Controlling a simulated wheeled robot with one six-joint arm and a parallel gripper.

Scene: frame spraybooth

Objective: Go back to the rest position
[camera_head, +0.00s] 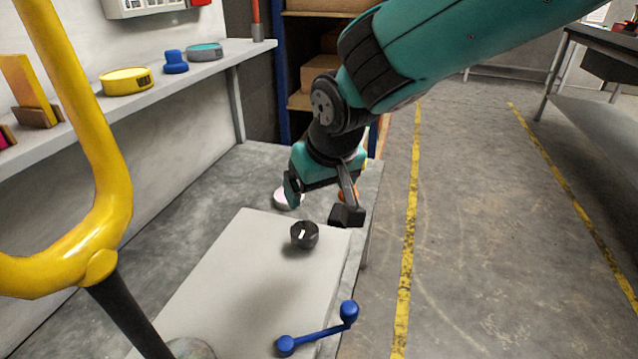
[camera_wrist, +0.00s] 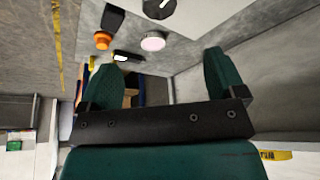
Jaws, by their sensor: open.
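My teal and black arm reaches in from the top right in the head view. My gripper (camera_head: 319,202) is open, with its two fingers apart and nothing seen between them. It hangs over the far end of a pale panel (camera_head: 235,285). A black knob with a white mark (camera_head: 304,235) stands on the panel, just below the gripper in the picture. In the wrist view, the open gripper (camera_wrist: 160,80) shows two green fingers. The black knob (camera_wrist: 158,8) is cut off at the top edge.
A pinkish round button (camera_head: 282,199) and an orange knob (camera_head: 348,194), partly hidden, lie beyond the panel. A blue crank (camera_head: 318,334) is at the near edge. A thick yellow bent tube (camera_head: 110,190) rises at left. A shelf (camera_head: 90,112) holds several items.

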